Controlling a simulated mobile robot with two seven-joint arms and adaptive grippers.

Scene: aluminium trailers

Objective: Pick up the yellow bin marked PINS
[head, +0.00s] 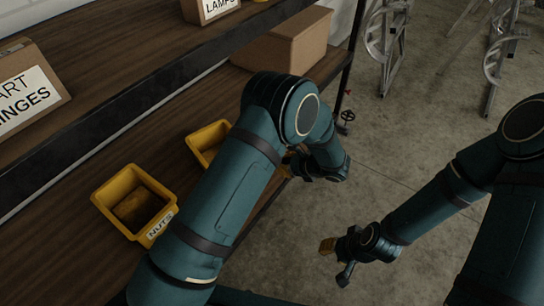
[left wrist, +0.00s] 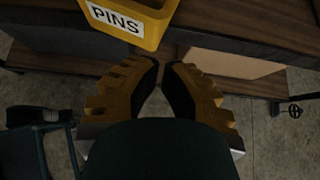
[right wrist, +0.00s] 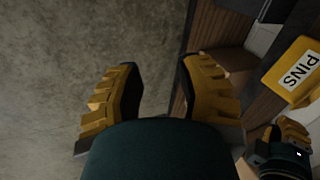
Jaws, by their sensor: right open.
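The yellow bin marked PINS (head: 205,142) stands on the lower wooden shelf, partly hidden behind my left arm in the head view. Its white PINS label and front show at the top of the left wrist view (left wrist: 151,31), and it is at the right edge in the right wrist view (right wrist: 300,50). My left gripper (left wrist: 162,66) is just in front of the bin, empty, with a narrow gap between its fingertips; in the head view it is mostly hidden by my arm. My right gripper (head: 334,262) is open and empty over the floor, away from the shelf.
A yellow bin marked NUTS (head: 125,187) stands nearer on the same shelf (head: 75,265). Cardboard boxes (head: 285,40) stand on the rack. The upper shelf edge (head: 150,95) overhangs behind the bins. The concrete floor (head: 400,145) is clear around my right gripper.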

